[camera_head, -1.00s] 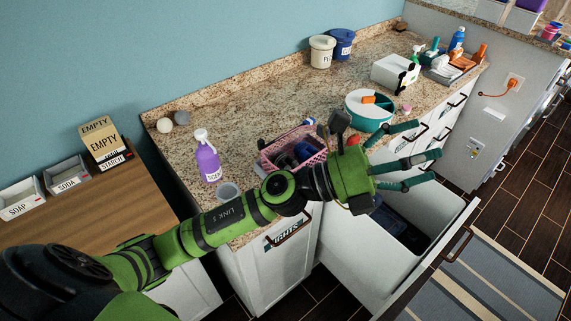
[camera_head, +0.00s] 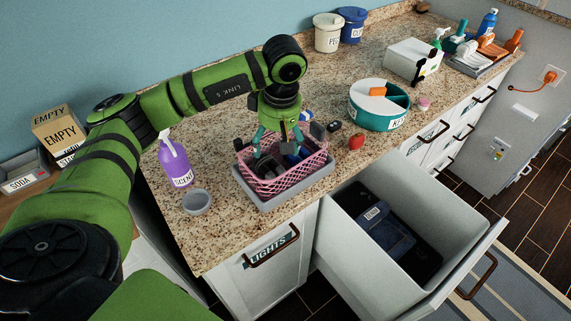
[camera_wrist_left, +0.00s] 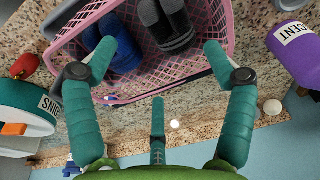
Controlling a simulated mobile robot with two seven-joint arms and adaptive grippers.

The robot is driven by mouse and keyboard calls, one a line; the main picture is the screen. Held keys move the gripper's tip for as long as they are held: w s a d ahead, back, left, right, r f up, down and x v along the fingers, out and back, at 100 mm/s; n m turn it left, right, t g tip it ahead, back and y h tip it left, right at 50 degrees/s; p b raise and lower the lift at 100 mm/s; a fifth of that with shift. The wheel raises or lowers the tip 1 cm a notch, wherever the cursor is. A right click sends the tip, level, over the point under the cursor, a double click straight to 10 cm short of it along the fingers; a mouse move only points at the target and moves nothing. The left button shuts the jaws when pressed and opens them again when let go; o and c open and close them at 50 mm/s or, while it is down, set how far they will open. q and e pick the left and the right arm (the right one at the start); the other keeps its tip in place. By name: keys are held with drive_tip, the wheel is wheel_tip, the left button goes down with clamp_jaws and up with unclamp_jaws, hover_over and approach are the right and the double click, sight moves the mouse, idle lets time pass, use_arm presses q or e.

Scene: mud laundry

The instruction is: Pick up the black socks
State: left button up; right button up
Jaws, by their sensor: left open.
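The black socks (camera_wrist_left: 167,28) lie in a pink mesh basket (camera_wrist_left: 233,20), beside a blue item. They are dark with grey stripes in the left wrist view. My left gripper (camera_head: 280,150) points down over the basket. In the left wrist view my left gripper (camera_wrist_left: 160,58) is open, its teal fingers spread at the basket's rim, with nothing between them. My right gripper is not in view.
A purple scent bottle (camera_head: 175,163) and a small grey cup (camera_head: 197,202) stand left of the basket. A red item (camera_head: 356,142) and a round teal-and-white container (camera_head: 380,105) are to the right. An open drawer (camera_head: 350,235) juts out below.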

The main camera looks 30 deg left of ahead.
sight(273, 154)
use_arm(q)
drive_tip(key=shift+f+b, duration=0.3)
drive_tip(key=shift+f, duration=0.4)
drive_tip(key=shift+s+r, duration=0.1)
drive_tip(key=shift+s, duration=0.2)
drive_tip(key=shift+s+a+f+p, duration=0.1)
drive_tip(key=shift+f+p, duration=0.3)
drive_tip(key=shift+f, duration=0.05)
drive_tip(key=shift+s+a+f+p, duration=0.1)
drive_tip(key=shift+f+p, duration=0.3)
drive_tip(key=shift+f, duration=0.05)
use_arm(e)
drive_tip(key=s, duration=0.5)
use_arm(q)
drive_tip(key=shift+w+a+f+p, duration=0.1)
drive_tip(key=shift+w+f+p, duration=0.05)
drive_tip(key=shift+f+p, duration=0.45)
drive_tip(key=shift+w+a+f+p, duration=0.1)
drive_tip(key=shift+f+p, duration=0.3)
drive_tip(key=shift+f, duration=0.25)
wheel_tip(273, 154, down, 2)
drive_tip(key=shift+a, duration=0.1)
drive_tip(key=shift+f, duration=0.2)
drive_tip(key=shift+w, duration=0.1)
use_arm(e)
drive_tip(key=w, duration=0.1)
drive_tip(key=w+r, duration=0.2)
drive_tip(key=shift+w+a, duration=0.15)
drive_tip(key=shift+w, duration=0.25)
